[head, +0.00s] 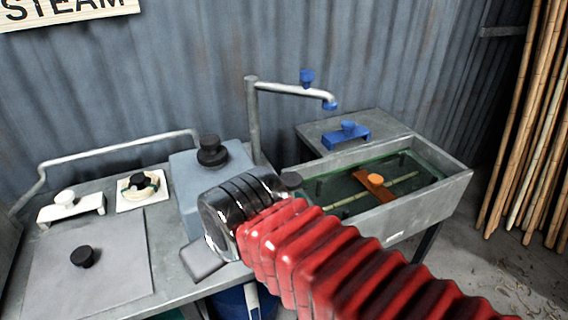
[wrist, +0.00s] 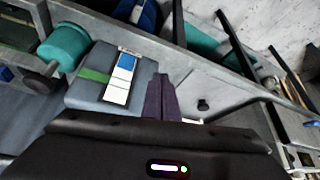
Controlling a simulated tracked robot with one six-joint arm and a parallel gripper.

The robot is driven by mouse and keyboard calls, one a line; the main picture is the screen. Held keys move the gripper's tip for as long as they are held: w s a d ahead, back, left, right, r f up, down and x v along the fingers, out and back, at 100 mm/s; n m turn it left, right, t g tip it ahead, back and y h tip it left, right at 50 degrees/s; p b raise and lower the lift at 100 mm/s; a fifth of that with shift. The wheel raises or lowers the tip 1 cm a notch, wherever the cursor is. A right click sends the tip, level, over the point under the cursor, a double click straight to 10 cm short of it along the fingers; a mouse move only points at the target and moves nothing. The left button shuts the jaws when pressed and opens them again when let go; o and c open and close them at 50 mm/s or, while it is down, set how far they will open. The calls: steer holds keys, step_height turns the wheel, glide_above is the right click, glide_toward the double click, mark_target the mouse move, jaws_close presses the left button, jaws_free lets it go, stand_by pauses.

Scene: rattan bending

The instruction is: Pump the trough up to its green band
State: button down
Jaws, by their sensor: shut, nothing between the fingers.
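The grey trough (head: 430,207) stands at the right in the head view, with dark greenish water and a green line along its inner wall. A brown bar with an orange knob (head: 375,180) and a pale cane lie across it. A blue-grey box (head: 187,165) with a black knob (head: 211,151) stands left of it, partly behind my arm. In the wrist view, a white strip with a blue part (wrist: 122,78) and a green band (wrist: 95,76) lies on a grey-blue block (wrist: 142,72). My gripper (wrist: 160,82) is shut and empty beside this block.
A bent pipe with a blue spout (head: 329,105) rises behind the trough. A blue handle (head: 347,132) sits on the back-right bench. A flat plate with a black knob (head: 83,257) and a white handle (head: 72,207) are at left. Bamboo poles (head: 530,130) lean at right.

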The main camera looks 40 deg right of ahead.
steer(key=shift+w, duration=0.15)
steer(key=w+d+r+m, duration=0.1)
steer(key=d+r, duration=0.3)
steer(key=d, duration=0.4)
steer(key=w+d+r+m+g, duration=0.1)
steer(key=w+d+r, duration=0.2)
steer(key=d, duration=0.6)
steer(key=w+d+r+m+g+h, duration=0.1)
steer(key=w+d+r, duration=0.1)
steer(key=d+r, duration=0.5)
steer(key=shift+w+d, duration=0.4)
steer(key=shift+d, duration=0.65)
steer(key=shift+f, duration=0.1)
glide_above(290, 178)
steer(key=shift+g, duration=0.3)
steer(key=f, duration=0.8)
steer(key=s+f, duration=0.1)
steer(key=f, duration=0.3)
steer(key=shift+f, duration=0.7)
